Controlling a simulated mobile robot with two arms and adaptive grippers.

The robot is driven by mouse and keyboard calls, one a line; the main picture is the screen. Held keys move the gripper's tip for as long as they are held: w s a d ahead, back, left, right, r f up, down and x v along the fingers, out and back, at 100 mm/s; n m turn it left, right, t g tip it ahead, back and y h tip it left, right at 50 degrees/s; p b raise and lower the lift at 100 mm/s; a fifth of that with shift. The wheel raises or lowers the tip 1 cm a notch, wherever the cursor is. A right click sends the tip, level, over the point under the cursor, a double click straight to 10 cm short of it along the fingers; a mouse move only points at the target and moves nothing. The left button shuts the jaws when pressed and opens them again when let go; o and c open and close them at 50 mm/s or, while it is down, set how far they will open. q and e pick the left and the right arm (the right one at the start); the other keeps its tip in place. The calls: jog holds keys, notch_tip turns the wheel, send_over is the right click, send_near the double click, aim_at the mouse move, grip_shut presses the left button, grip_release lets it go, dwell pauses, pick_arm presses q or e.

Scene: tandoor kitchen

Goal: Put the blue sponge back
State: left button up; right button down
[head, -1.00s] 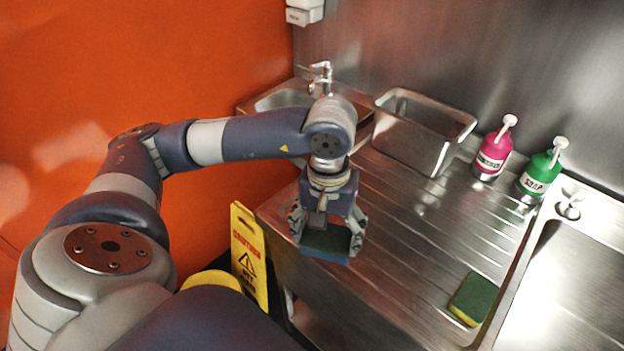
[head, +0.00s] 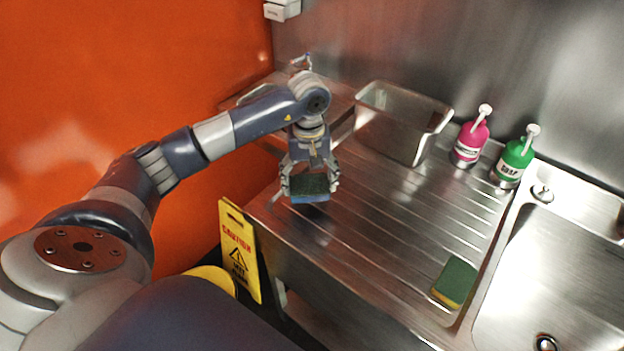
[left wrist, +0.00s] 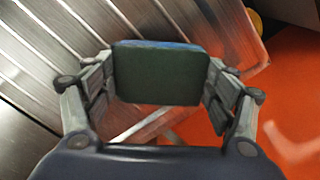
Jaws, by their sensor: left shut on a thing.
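The blue sponge (head: 309,197) has a dark green scouring side and a blue side. My left gripper (head: 310,184) is shut on it and holds it above the left part of the ribbed steel drainboard (head: 385,215). In the left wrist view the sponge (left wrist: 160,75) sits between both fingers of my left gripper (left wrist: 162,85), dark green face toward the camera with a blue edge along the top. A yellow sponge with a green top (head: 455,281) lies on the drainboard near its right front. My right gripper is not in view.
A steel container (head: 398,125) stands at the back of the drainboard. A pink bottle (head: 470,140) and a green soap bottle (head: 512,160) stand right of it. A sink basin (head: 560,265) is at the right. A yellow caution sign (head: 239,250) stands beside the drainboard's left edge. The drainboard's middle is clear.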

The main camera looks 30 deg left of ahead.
aim_at(312, 179)
pick_arm(q)
jog(key=shift+w+a, duration=0.2)
jog(key=shift+w, duration=0.65)
jog(key=shift+f+p, duration=0.2)
jog(key=shift+p, duration=0.1)
notch_tip(312, 179, down, 3)
jog(key=shift+p, duration=0.85)
jog(key=shift+f, duration=0.15)
jog(key=shift+f, duration=0.1)
jog(key=shift+f+b, duration=0.15)
jog(key=shift+b, duration=0.2)
jog(key=o, duration=1)
